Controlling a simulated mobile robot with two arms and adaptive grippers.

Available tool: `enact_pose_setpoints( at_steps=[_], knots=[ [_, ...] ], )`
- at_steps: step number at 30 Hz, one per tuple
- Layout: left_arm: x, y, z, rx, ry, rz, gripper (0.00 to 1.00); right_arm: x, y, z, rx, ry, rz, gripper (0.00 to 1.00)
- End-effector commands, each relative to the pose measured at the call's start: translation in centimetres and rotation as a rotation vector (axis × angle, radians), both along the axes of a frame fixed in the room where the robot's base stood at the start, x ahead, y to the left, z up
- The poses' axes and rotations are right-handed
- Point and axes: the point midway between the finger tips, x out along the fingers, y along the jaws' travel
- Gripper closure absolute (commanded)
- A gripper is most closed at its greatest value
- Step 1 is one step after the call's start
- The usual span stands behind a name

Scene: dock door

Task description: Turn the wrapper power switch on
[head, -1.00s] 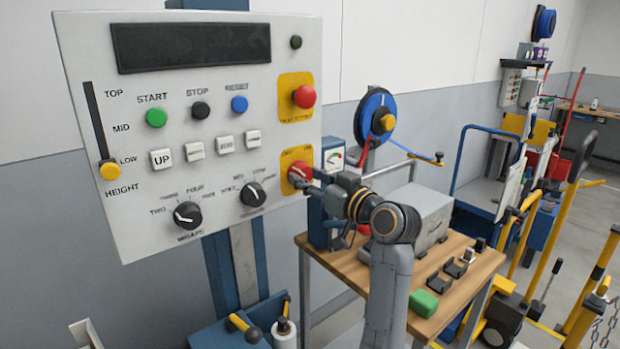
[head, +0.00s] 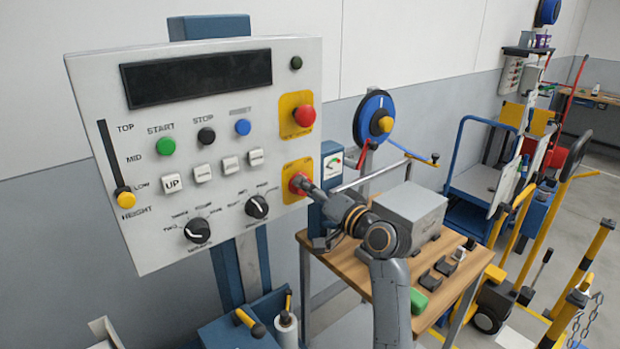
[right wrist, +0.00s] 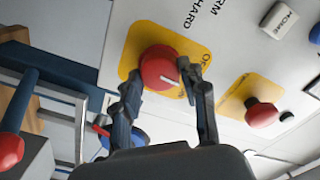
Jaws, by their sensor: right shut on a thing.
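The wrapper power switch is a red round knob (head: 296,184) on a yellow plate (head: 302,167) at the lower right of the grey control panel (head: 285,225). My right gripper (head: 308,187) is at the knob, coming from the right, and partly hides it. In the right wrist view the red knob (right wrist: 158,66) carries a white mark, and the right gripper's fingers (right wrist: 162,82) are on either side of it, shut on it. Lettering on the plate is partly hidden; I cannot read the switch position with certainty. My left gripper is not in view.
A red mushroom button (head: 303,115) on another yellow plate is above the switch. Black dials (head: 257,206) are to its left. A wooden table (head: 365,270) with a grey box (head: 410,215) stands right of the panel, and a blue gauge post (head: 332,195) is close by.

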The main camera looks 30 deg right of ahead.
Motion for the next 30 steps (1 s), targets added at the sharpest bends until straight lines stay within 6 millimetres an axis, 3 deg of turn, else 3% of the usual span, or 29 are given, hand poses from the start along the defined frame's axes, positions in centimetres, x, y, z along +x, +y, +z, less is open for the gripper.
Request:
enact_pose_setpoints(
  at_steps=[1, 15, 30],
  knots=[
    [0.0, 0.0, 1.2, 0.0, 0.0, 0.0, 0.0, 0.0, 0.0, 0.4, 0.047, 0.007, 0.0, 0.89],
    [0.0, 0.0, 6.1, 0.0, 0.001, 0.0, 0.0, 0.0, 0.0, 0.4, 0.468, 0.041, -0.002, 0.89],
    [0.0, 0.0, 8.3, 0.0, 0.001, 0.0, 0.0, 0.0, 0.0, 0.0, 0.701, 0.056, -0.001, 0.89]
  ],
)
